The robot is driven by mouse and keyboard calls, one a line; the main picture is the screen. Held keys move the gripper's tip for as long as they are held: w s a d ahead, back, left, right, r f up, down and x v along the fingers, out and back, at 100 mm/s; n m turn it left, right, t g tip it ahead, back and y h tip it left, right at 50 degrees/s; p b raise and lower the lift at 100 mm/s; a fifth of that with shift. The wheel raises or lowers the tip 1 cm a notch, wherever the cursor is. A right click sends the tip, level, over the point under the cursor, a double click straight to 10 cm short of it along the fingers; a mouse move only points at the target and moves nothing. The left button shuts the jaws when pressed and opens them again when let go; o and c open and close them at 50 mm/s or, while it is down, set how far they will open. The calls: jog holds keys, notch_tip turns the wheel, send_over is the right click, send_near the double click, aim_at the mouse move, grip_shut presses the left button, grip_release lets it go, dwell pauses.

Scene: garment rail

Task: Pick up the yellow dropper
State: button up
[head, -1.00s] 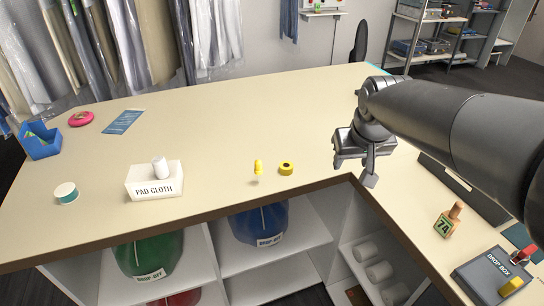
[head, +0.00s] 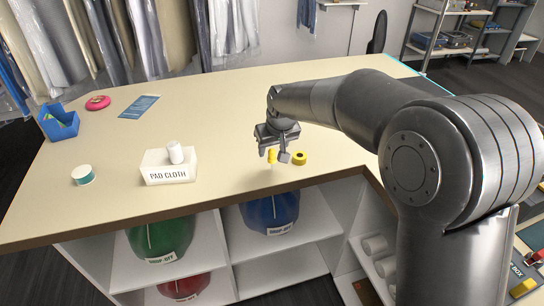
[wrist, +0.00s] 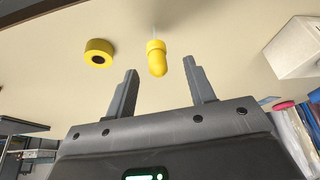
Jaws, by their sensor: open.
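The yellow dropper (head: 272,156) stands upright near the front edge of the counter, its yellow bulb on top and a clear lower part below. In the wrist view the dropper (wrist: 157,58) shows between and just beyond my two fingertips. My gripper (head: 274,153) is open and empty, with a finger on each side of the dropper in the picture. I cannot tell whether a finger touches it. A yellow tape roll (head: 300,158) lies just right of the dropper, outside my fingers.
A white box marked PAD CLOTH (head: 166,174) stands to the left with a white roll on it.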

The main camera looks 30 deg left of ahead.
aim_at(271, 160)
jog(key=x, duration=0.7)
jog(key=shift+d+f, duration=0.2)
jog(key=shift+d, duration=0.05)
jog(key=c, duration=1)
jog(key=shift+c, duration=0.2)
jog(key=shift+r, duration=0.1)
